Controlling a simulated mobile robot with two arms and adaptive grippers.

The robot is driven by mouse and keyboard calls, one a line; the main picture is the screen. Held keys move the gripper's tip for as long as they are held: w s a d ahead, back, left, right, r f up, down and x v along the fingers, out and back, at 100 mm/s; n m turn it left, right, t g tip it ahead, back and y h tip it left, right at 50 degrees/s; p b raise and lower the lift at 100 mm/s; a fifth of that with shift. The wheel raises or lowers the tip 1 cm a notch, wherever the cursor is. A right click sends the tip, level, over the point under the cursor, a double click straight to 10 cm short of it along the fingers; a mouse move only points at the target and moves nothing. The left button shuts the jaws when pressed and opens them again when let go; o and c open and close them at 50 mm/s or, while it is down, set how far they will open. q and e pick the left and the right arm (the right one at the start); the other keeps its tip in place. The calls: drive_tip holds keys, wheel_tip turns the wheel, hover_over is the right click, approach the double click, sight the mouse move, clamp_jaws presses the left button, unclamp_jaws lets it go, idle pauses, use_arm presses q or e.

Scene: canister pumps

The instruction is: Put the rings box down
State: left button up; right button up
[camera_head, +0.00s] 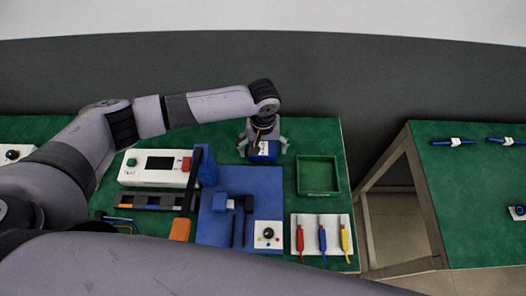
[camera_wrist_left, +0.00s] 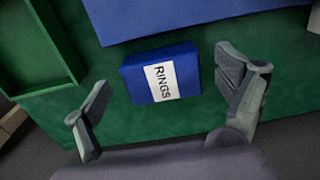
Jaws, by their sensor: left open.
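The rings box (camera_head: 266,152) is a small blue box with a white label. It is on the green table top near the far edge, left of the green tray. The left wrist view shows it too, with RINGS on the label (camera_wrist_left: 162,82). My left gripper (camera_head: 262,146) is above and around the box. In the left wrist view its two fingers (camera_wrist_left: 165,85) are spread wide, one on each side, with green surface showing between each finger and the box. My right gripper is not in view.
An empty green tray (camera_head: 319,193) stands right of the box. A blue mat (camera_head: 213,232) with dark parts lies nearer, beside a white device (camera_head: 130,175). Red, blue and yellow tools lie on a white board (camera_head: 312,219). A gap separates this table from another green-topped table (camera_head: 470,200).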

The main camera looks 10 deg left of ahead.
sight(263, 153)
use_arm(q)
wheel_tip(263, 153, up, 10)
drive_tip(key=shift+f+b, duration=0.25)
drive_tip(key=shift+b, duration=0.1)
drive_tip(key=shift+s+f, duration=0.1)
drive_tip(key=shift+s, duration=0.05)
idle(0.3)
